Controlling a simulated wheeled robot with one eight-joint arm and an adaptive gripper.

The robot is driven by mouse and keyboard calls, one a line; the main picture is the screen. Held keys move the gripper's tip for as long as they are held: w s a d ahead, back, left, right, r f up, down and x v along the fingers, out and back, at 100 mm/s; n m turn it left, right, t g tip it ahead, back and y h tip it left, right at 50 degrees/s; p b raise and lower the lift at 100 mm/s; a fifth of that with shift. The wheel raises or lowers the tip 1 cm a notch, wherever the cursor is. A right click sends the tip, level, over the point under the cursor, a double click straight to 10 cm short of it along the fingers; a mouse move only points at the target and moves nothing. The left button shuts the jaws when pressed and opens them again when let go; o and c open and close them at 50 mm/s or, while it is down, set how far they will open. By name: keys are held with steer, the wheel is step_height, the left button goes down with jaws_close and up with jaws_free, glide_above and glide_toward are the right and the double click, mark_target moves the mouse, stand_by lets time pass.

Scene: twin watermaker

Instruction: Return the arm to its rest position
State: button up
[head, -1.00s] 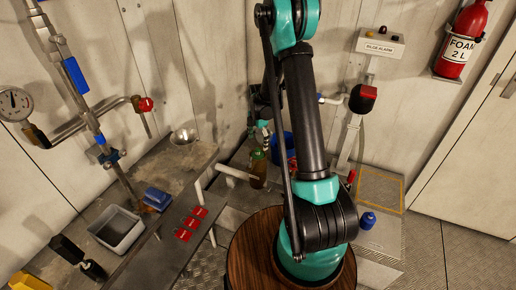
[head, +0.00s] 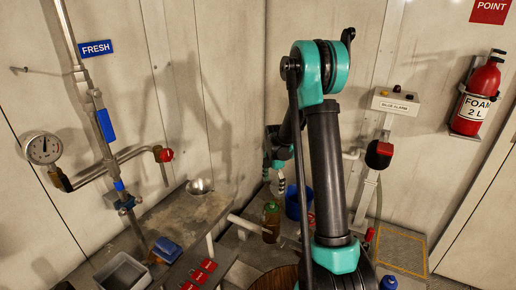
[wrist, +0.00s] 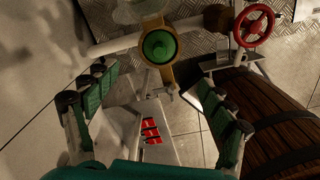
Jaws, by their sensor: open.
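My arm rises in the middle of the head view with its elbow (head: 322,72) high and its forearm reaching away behind the upper arm. My gripper (head: 279,187) hangs behind the arm, just above a brown-green bottle (head: 271,224), partly hidden by the arm. In the wrist view my gripper (wrist: 160,108) has its two green-padded fingers wide apart with nothing between them. A round green cap (wrist: 160,47) shows beyond the fingertips, apart from both fingers.
A wooden barrel (wrist: 275,110) and a red handwheel (wrist: 255,26) lie close to the right finger. Pipes with a gauge (head: 42,148) run along the left wall. A grey bench (head: 180,220) holds a tray (head: 122,272). The bilge alarm post (head: 367,185) stands right of my arm.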

steer(key=s+d+r+m+t, duration=0.1)
steer(key=s+r+m, duration=0.1)
steer(key=s+m, duration=0.6)
steer(key=s+d+r+m+t, duration=0.1)
steer(key=s+r+m, duration=0.2)
steer(key=s+m, duration=0.5)
steer(key=s+d+r+m+t, duration=0.2)
steer(key=s+m, duration=0.5)
steer(key=s, duration=0.6)
steer(key=shift+r+m, duration=0.4)
steer(key=shift+r, duration=0.25)
steer(key=shift+c, duration=0.4)
